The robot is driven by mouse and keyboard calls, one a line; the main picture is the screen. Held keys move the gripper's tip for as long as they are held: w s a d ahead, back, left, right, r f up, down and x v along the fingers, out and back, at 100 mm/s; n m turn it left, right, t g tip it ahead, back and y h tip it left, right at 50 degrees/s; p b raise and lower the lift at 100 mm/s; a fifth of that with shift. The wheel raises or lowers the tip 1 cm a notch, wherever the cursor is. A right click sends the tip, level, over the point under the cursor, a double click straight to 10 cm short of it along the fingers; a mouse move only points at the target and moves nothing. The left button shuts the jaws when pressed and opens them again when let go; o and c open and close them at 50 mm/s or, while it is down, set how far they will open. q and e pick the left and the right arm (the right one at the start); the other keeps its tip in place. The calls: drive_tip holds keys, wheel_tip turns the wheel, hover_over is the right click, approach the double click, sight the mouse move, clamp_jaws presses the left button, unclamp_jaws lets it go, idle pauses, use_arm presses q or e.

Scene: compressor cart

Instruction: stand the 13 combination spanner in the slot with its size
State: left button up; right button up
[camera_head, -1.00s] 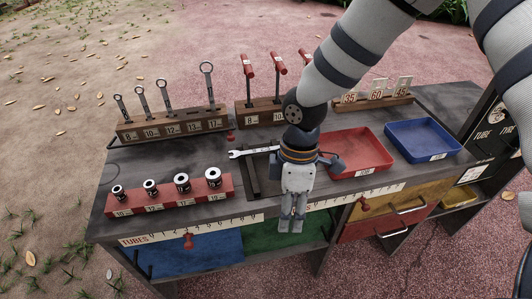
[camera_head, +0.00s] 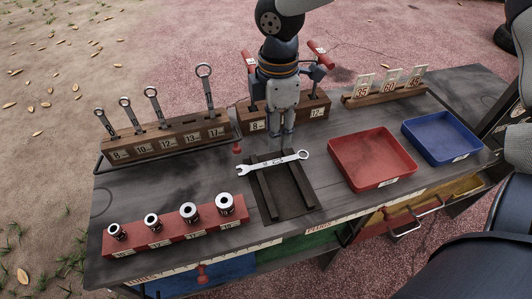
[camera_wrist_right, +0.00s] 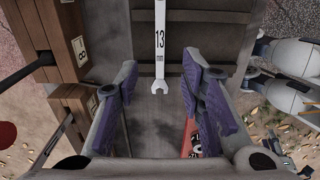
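The silver 13 combination spanner (camera_head: 272,164) lies across two dark rails on the bench, open jaw left and ring end right. In the right wrist view the spanner (camera_wrist_right: 161,40) shows its 13 mark, its open jaw pointing towards me. My right gripper (camera_head: 281,130) points down behind the spanner in the head view, in front of the hex key block. In the wrist view its fingers (camera_wrist_right: 160,80) are apart and empty. The wooden spanner rack (camera_head: 170,139) holds several upright spanners; the slot labelled 13 (camera_head: 193,137) is empty, between 12 and 17. My left gripper is not in view.
The hex key block (camera_head: 318,108) with red-handled keys stands close to my right gripper. A red socket rail (camera_head: 175,232) is front left. A red tray (camera_head: 371,158) and a blue tray (camera_head: 442,137) lie right. Number plates stand in a wooden holder (camera_head: 386,94) behind.

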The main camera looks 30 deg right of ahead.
sight(273, 162)
wheel_tip(273, 162, down, 9)
drive_tip(key=shift+a+r+b, duration=0.15)
drive_tip(key=shift+b, duration=0.3)
drive_tip(key=shift+r, duration=0.1)
clamp_jaws()
